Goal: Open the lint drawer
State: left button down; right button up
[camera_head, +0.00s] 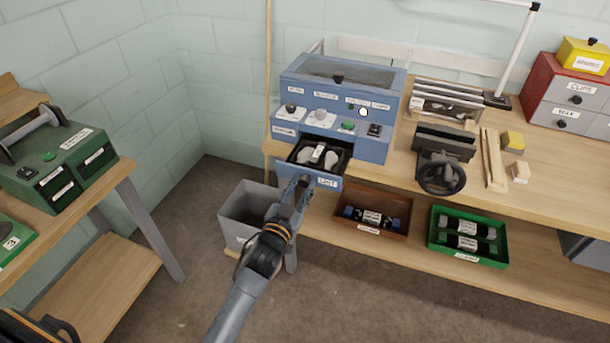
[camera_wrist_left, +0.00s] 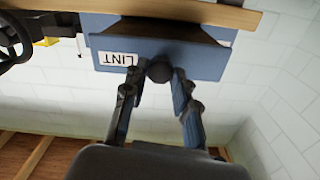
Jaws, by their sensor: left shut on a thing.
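The lint drawer (camera_head: 325,181) is the low blue drawer of the blue machine (camera_head: 345,100) on the bench, and it stands pulled out with dark trays and pale contents showing inside. Its front carries a LINT label, which shows upside down in the left wrist view (camera_wrist_left: 118,59). My left gripper (camera_head: 300,184) is at the drawer front, left of the label. In the left wrist view its fingers (camera_wrist_left: 158,85) are shut around the dark round knob (camera_wrist_left: 159,69). My right gripper is not in view.
A vise with a handwheel (camera_head: 441,175) is right of the machine. A brown tray (camera_head: 371,231) and a green tray (camera_head: 497,252) lie on the lower shelf.

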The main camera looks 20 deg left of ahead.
pick_arm(q)
jog(key=shift+s, duration=0.2)
jog(key=shift+w, duration=0.1)
jog(key=c, duration=1)
grip_release()
jog(key=shift+c, duration=0.2)
jog(key=s, duration=1.2)
jog(key=shift+a, duration=0.2)
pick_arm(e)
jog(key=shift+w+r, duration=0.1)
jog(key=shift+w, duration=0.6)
